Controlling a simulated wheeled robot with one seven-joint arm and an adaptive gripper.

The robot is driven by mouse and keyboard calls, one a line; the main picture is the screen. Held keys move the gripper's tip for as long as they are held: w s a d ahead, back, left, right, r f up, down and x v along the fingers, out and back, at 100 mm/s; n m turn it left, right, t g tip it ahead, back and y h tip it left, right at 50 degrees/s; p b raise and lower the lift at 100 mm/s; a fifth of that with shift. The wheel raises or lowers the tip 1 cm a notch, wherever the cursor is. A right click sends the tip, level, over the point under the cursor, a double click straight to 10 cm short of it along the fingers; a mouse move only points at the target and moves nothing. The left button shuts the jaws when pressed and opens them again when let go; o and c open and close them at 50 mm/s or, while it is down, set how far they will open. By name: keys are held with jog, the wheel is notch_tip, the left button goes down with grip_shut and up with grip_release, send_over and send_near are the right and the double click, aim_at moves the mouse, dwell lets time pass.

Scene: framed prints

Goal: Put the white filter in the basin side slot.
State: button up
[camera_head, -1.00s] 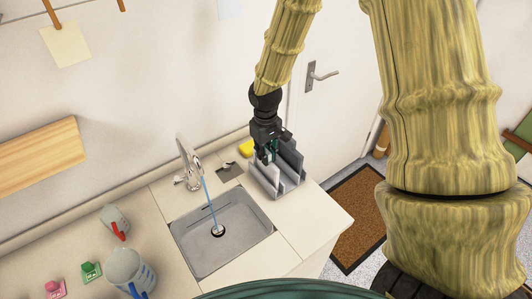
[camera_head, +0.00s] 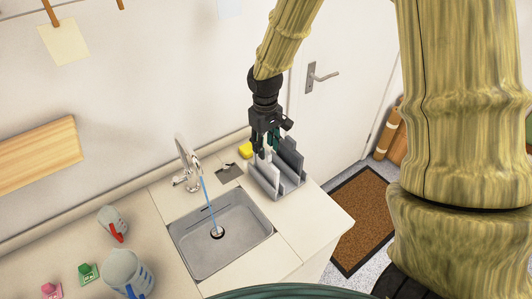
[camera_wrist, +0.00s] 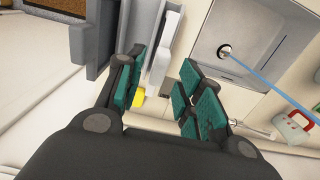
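A pale panel, which appears to be the white filter (camera_head: 265,174), stands upright at the left of a grey rack (camera_head: 290,188) on the counter. Darker grey panels (camera_head: 291,157) stand to its right. My gripper (camera_head: 267,150) is just above the rack, pointing down. In the wrist view my gripper (camera_wrist: 160,82) is open, and the pale panel (camera_wrist: 164,55) shows between or just beyond its fingertips; contact is not visible. The basin (camera_head: 220,245) is left of the rack. A thin dark slot (camera_head: 205,209) shows in its back wall.
A faucet (camera_head: 186,165) runs water into the basin. A yellow sponge (camera_head: 245,149) lies behind the rack, and a dark patch (camera_head: 229,172) lies between them and the faucet. The counter's right end is clear.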

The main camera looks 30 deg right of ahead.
notch_tip(320, 180, up, 8)
jog(key=b, duration=0.2)
dwell(0.3)
jog(key=shift+c, duration=0.2)
dwell(1.2)
